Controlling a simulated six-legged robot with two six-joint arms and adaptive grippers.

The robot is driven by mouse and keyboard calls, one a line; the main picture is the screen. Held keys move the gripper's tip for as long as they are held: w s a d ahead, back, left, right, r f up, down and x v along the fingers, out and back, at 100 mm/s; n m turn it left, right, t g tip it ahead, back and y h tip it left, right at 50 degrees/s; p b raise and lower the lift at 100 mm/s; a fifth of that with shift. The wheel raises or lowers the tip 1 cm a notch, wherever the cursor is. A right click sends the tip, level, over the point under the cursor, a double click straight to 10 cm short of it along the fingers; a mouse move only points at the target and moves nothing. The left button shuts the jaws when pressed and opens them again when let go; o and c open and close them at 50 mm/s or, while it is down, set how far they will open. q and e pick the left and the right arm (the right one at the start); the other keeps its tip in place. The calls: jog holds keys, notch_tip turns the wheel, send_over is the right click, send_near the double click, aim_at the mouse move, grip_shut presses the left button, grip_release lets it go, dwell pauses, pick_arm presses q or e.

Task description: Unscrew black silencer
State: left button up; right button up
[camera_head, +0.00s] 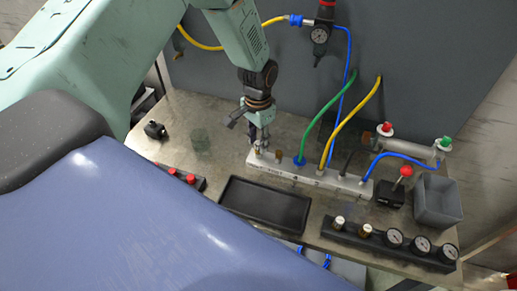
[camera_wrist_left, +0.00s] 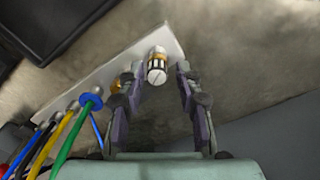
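A white manifold block (camera_head: 320,178) lies on the metal table; it also shows in the wrist view (camera_wrist_left: 75,92). A small fitting (camera_wrist_left: 157,66) with a slotted light end, dark bands and a brass-coloured part stands at the block's end. I cannot tell for sure whether it is the black silencer. My left gripper (camera_wrist_left: 160,68) is open, with a finger on each side of this fitting and visible gaps. In the head view the left gripper (camera_head: 260,140) points down over the block's left end. A brass-coloured fitting (camera_head: 278,155) stands beside it. My right gripper is not in view.
Blue, green, yellow and black hoses rise from the block, including the green hose (camera_head: 328,118). An empty black tray (camera_head: 265,217) lies in front. A grey bin (camera_head: 438,202) and a gauge rack (camera_head: 388,246) stand at the right. A grey panel (camera_head: 400,60) stands behind.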

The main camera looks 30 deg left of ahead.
pick_arm(q)
jog(key=m+b, duration=0.1)
jog(key=m, duration=0.3)
jog(key=shift+w+f+m, duration=0.1)
jog(key=shift+m, duration=0.2)
jog(key=m, duration=0.3)
jog(key=shift+r, duration=0.2)
jog(key=c, duration=0.7)
jog(key=shift+w, duration=0.1)
grip_shut()
